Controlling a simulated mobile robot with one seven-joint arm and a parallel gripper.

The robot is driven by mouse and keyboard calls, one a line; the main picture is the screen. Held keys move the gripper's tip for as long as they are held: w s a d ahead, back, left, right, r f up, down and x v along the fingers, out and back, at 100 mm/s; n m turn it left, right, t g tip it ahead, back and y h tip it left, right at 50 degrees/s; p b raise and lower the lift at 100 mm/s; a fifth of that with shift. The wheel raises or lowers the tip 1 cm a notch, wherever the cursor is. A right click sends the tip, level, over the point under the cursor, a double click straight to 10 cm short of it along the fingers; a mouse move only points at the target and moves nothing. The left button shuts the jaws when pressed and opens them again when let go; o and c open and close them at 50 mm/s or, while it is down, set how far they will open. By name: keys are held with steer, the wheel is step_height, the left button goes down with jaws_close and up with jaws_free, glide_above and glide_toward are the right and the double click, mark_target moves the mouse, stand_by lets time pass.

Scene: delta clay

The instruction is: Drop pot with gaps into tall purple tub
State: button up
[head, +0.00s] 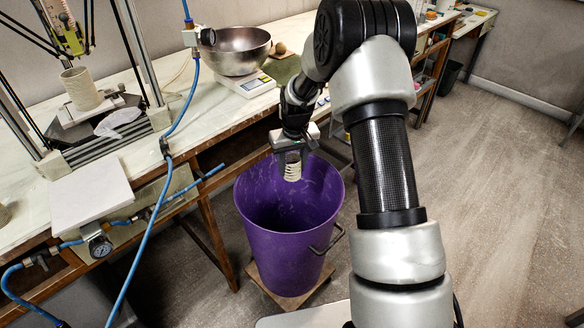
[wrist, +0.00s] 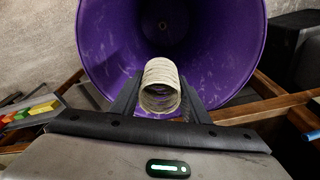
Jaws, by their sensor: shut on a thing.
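The tall purple tub (head: 285,240) stands on a small wooden base on the floor beside the workbench, its mouth facing up. My gripper (head: 292,168) is shut on the pot with gaps (head: 292,172), a small cream ribbed cylinder, at the tub's far rim in the head view. In the wrist view the pot (wrist: 160,88) sits between the two fingers (wrist: 160,100), in front of the tub's open mouth (wrist: 100,60). The visible part of the tub's inside looks empty. I cannot tell exactly how high the pot is above the rim.
The workbench (head: 130,160) runs along the left with a clay printer, a larger cream pot (head: 82,88), a white board (head: 92,197) and a metal bowl (head: 236,50) on a scale. A blue hose (head: 150,235) hangs at the left. Open floor (head: 490,200) lies right.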

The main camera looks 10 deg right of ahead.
mark_target(292, 178)
steer(key=shift+f+b, duration=1.55)
steer(key=shift+f, duration=1.15)
steer(key=o, duration=1.2)
steer(key=shift+c, duration=0.2)
steer(key=s+r+p, duration=0.1)
steer(key=r, duration=0.4)
steer(key=r+p, duration=0.1)
steer(key=r, duration=0.5)
steer(key=s+r+p, duration=0.1)
steer(key=r+p, duration=0.1)
steer(key=r, duration=0.4)
steer(key=shift+s+d+r, duration=0.15)
steer(key=shift+s+d, duration=0.05)
steer(key=shift+s, duration=0.1)
